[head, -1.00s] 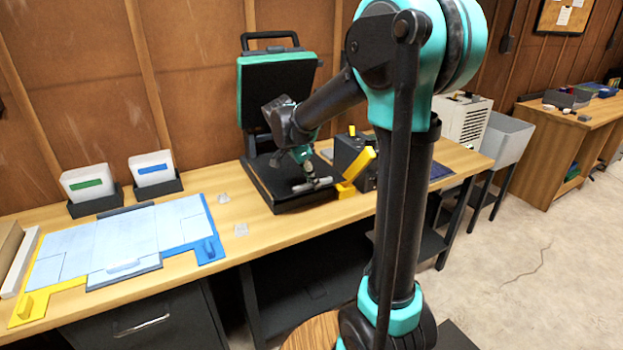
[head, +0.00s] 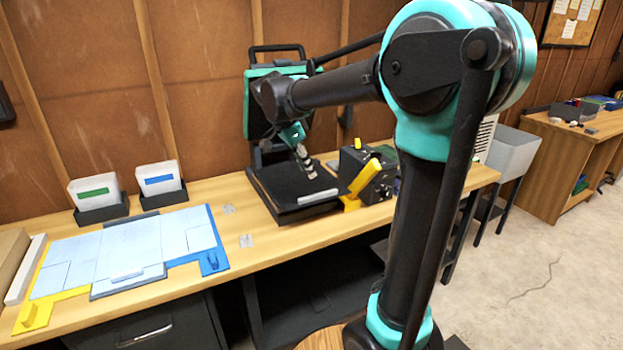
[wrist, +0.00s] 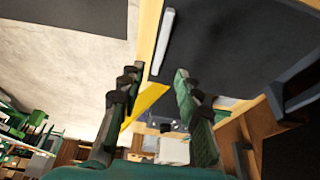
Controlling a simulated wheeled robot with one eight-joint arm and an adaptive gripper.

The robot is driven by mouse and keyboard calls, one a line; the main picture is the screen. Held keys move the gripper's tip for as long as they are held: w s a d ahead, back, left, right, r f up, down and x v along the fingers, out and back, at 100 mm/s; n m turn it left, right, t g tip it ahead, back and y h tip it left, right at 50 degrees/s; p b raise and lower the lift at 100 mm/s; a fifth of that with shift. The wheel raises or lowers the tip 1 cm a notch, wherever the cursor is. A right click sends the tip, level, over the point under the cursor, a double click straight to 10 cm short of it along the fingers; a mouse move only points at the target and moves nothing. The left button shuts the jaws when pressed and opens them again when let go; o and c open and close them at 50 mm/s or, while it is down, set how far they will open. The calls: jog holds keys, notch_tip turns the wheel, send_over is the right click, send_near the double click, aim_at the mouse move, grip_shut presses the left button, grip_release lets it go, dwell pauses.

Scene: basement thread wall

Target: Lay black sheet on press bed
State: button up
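The press (head: 279,95) stands on the bench with its teal-edged lid raised. Its flat black bed (head: 270,185) is open below, with a pale handle at the front. I cannot tell a separate black sheet from the equally dark bed. My gripper (head: 308,170) hangs tilted above the right part of the bed. In the wrist view my gripper (wrist: 157,75) has its fingers apart, with nothing visible between their tips. The dark bed surface (wrist: 235,40) fills the upper right of that view.
A control box (head: 378,180) with a yellow lever (head: 363,177) stands close right of the bed. Left on the bench lie a blue-and-yellow jig (head: 212,258) with pale panels and two upright card holders (head: 100,207). Small clear pieces (head: 246,240) lie between the jig and press.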

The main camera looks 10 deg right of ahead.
jog(key=s+d+f+n+t+y, duration=0.1)
jog(key=s+d+f+n+y, duration=0.1)
jog(key=s+d+f+n, duration=0.2)
jog(key=s+d+f+n+t+y, duration=0.1)
jog(key=s+d+f+n+y, duration=0.1)
jog(key=s+f+n, duration=0.8)
jog(key=s+d+f, duration=0.1)
jog(key=s+f, duration=0.5)
jog(key=f, duration=0.1)
jog(key=shift+s+d+f+t, duration=0.15)
jog(key=shift+s+d+t, duration=0.2)
jog(key=shift+t, duration=0.05)
